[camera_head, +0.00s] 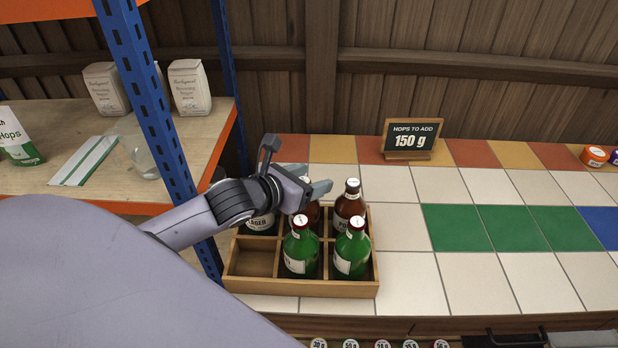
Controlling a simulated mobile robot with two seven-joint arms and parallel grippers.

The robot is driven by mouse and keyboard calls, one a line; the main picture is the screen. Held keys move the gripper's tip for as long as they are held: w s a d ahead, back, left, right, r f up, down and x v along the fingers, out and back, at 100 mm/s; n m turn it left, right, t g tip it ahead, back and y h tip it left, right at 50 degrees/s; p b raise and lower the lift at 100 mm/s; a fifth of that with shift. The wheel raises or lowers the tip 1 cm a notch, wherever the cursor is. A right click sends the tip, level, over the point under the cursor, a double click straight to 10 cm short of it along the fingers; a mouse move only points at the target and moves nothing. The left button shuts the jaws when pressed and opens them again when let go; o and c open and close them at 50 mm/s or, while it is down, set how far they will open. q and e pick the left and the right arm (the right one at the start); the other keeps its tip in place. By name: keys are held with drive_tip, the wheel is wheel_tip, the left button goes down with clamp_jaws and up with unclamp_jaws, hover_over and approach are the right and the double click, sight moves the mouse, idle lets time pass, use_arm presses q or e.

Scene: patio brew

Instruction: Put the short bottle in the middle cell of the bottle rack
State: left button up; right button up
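The wooden bottle rack (300,287) stands on the tiled counter and has two rows of three cells. Its front left cell is empty. A green bottle (300,262) stands in the front middle cell and another green bottle (351,262) in the front right cell. A brown bottle (346,207) stands at the back right. A dark labelled bottle (260,224) at the back left and a reddish-brown bottle (313,213) at the back middle are partly hidden by my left gripper (306,179). Its fingers are apart, above the back row. I cannot tell which bottle is the short one. My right gripper is out of view.
A shelf with a blue post (149,97) stands close on the left, holding paper bags (190,88), a hops pouch (18,137) and a glass jar (142,155). A small sign (410,138) reading 150 g stands behind.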

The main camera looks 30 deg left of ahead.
use_arm(q)
drive_tip(key=shift+s+r, duration=0.1)
drive_tip(key=shift+r, duration=0.05)
drive_tip(key=v, duration=1.1)
drive_tip(key=shift+s+r, duration=0.25)
drive_tip(key=shift+s, duration=0.05)
idle(0.7)
